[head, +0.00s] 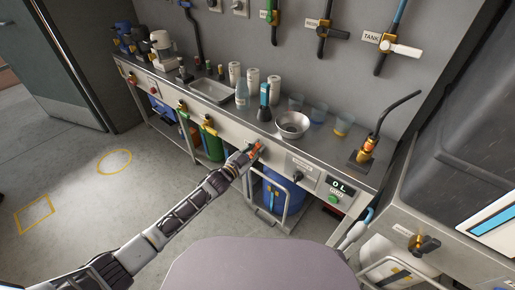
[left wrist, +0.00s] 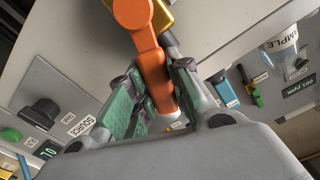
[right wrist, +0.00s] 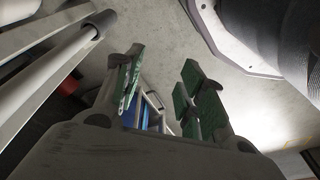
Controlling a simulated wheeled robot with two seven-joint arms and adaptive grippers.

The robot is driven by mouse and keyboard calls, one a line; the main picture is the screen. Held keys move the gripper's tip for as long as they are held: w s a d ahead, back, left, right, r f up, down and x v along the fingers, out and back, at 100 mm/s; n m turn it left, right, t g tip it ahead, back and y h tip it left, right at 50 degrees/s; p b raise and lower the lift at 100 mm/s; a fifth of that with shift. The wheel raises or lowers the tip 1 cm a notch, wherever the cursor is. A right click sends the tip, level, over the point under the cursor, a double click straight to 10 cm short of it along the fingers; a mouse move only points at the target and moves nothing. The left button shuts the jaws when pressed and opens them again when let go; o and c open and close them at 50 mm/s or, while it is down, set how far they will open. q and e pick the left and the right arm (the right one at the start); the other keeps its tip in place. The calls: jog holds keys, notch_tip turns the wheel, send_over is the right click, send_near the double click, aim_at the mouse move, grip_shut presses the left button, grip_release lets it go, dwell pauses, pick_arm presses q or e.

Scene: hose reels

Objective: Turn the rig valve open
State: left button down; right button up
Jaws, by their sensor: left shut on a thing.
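An orange lever (head: 257,147) sits on the bench's front panel; no label by it is readable, so I cannot tell for certain that it is the rig valve. In the left wrist view the orange lever (left wrist: 150,62) meets a brass body (left wrist: 170,14) at the top. My left gripper (head: 248,154) is shut on the lever, with green pads on either side of it in the left wrist view. My right gripper (right wrist: 158,88) is open and empty, seen only in the right wrist view.
The steel bench (head: 222,112) carries a metal bowl (head: 292,125), cups and bottles. A display (head: 339,187) reads 0 L. Wall valves hang above, one with a white handle (head: 401,48) labelled TANK. A blue drum (head: 280,190) stands below. Floor at left is clear.

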pick_arm(q)
jog(key=shift+w+a+r+n+p, duration=0.15)
jog(key=shift+a+n+p, duration=0.15)
jog(key=shift+n, duration=0.2)
jog(key=shift+w+a+f+n+p, duration=0.1)
jog(key=shift+w+a+n+p, duration=0.1)
jog(key=shift+n+p, duration=0.25)
jog(key=shift+w+a+r+n+p, duration=0.1)
jog(key=shift+w+a+n+p, duration=0.15)
jog(key=shift+n, duration=0.45)
jog(key=shift+w+a+n+p, duration=0.1)
jog(key=shift+a+n+p, duration=0.25)
jog(key=shift+n, duration=0.3)
pick_arm(e)
notch_tip(320, 180, down, 8)
jog(key=s+d, duration=0.1)
jog(key=d, duration=0.1)
jog(key=shift+s+d+f+t, duration=0.2)
jog(key=shift+s+d+t, duration=0.05)
jog(key=shift+d+t, duration=0.05)
pick_arm(q)
jog(key=c, duration=1.3)
grip_release()
pick_arm(e)
jog(key=shift+s+d+f, duration=0.1)
pick_arm(q)
jog(key=shift+v, duration=6)
jog(key=shift+d, duration=0.1)
